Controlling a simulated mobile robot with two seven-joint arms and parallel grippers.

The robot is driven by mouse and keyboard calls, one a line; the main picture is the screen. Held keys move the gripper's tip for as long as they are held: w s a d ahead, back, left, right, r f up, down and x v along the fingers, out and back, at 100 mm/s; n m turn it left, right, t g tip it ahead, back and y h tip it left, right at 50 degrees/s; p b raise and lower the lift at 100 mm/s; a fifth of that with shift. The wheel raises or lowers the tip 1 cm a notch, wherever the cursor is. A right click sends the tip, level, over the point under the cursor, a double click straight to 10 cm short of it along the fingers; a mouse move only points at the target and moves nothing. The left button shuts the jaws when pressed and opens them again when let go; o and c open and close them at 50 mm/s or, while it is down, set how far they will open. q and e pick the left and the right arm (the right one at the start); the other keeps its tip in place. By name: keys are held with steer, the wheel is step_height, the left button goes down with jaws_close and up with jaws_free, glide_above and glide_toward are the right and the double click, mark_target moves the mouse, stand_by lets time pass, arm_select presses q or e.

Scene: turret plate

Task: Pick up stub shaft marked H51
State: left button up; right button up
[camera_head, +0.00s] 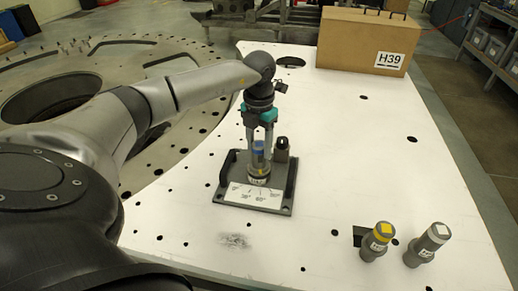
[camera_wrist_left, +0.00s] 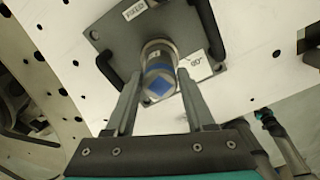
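A grey stub shaft with a blue band (camera_head: 259,160) stands upright in a dark fixture plate (camera_head: 282,203); its blue-marked top shows in the wrist view (camera_wrist_left: 160,82). My left gripper (camera_head: 258,140) points straight down over it, its fingers on either side of the shaft's upper part, with what look like narrow gaps. In the wrist view the fingers (camera_wrist_left: 160,88) flank the shaft. Two more stub shafts stand at lower right: one with a yellow top (camera_head: 376,241) and one with a pale grey top (camera_head: 427,245). I cannot read H51 on any shaft. My right gripper is not seen.
The fixture has a dark handle on each side and a black knob (camera_head: 281,148) beside the shaft. A cardboard-brown case marked H39 (camera_head: 347,43) stands at the back of the white table (camera_head: 340,140). The table between the case and the loose shafts is clear, with several holes.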

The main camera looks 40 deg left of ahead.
arm_select(q)
jaws_close()
steer(key=shift+r, duration=0.1)
stand_by(0.8)
